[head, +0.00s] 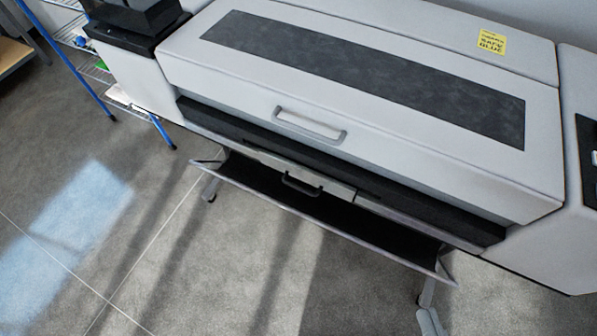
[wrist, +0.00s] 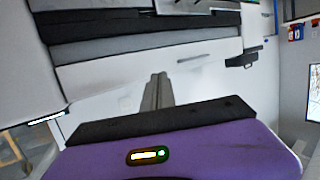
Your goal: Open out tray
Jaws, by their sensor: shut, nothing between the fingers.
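A large grey and white printer (head: 240,75) fills much of the head view. Below its dark front slot is a narrow grey panel (head: 341,191) with a black handle (head: 303,186), which looks like the out tray. It appears close against the printer's front, above a dark sling (head: 265,185). My gripper (wrist: 158,78) shows only in the wrist view, its grey fingers together and empty. It is not in the head view, so its distance from the tray handle cannot be told. In the wrist view I cannot surely identify the out tray.
The printer lid has its own grey handle (head: 310,125), above the tray's. A wire shelf with blue posts (head: 85,75) stands at the left. A printer leg (head: 430,310) reaches the floor at the lower right. Open tiled floor (head: 150,240) lies in front.

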